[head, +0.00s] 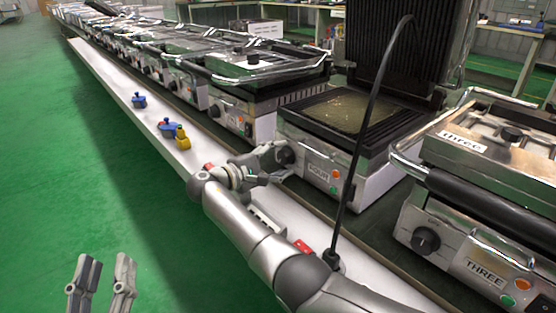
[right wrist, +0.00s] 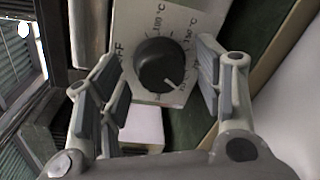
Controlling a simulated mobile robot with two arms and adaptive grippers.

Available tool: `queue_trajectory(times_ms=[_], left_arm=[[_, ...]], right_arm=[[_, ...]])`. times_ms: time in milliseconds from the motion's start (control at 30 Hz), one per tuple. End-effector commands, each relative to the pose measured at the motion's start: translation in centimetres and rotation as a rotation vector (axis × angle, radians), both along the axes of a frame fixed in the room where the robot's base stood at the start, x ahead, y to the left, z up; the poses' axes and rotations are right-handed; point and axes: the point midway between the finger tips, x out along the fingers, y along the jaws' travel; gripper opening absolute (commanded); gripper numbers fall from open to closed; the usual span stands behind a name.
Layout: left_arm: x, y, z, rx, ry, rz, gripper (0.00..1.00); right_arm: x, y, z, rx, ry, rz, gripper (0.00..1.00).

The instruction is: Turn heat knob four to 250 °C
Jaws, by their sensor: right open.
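The grill labelled FOUR (head: 319,169) stands open in the head view, with its black heat knob (head: 285,156) at the left of its front panel. My right gripper (head: 272,162) is at this knob. In the right wrist view the round knob (right wrist: 156,66) lies between the spread fingers of my right gripper (right wrist: 160,62), with gaps on both sides. Its white pointer line points to the lower right, past the 150 °C print; the mark at its end is not readable. OFF and 100 °C print show around it. My left gripper (head: 101,284) is open and empty at the lower left.
Grill THREE (head: 484,273) stands closed at the right, a long row of grills at the back left. Blue items (head: 138,100) and a yellow one (head: 182,137) lie on the white ledge (head: 110,75). A black cable (head: 371,120) rises in front of grill four.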

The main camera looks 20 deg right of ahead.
Motion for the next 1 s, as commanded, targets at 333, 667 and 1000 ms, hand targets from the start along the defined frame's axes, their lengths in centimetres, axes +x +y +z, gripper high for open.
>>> queue_trajectory(times_ms=[333,667,1000], left_arm=[[0.0,0.0,0.1,0.0,-0.001,0.0,0.4],[0.0,0.0,0.0,0.0,-0.001,0.0,0.4],[0.0,0.0,0.0,0.0,-0.001,0.0,0.4]], right_arm=[[-0.7,2.2,0.1,0.002,0.0,0.004,0.61],[-2.4,6.6,0.6,0.0,0.0,0.0,0.61],[-2.5,7.0,0.7,0.0,0.0,0.0,0.61]])
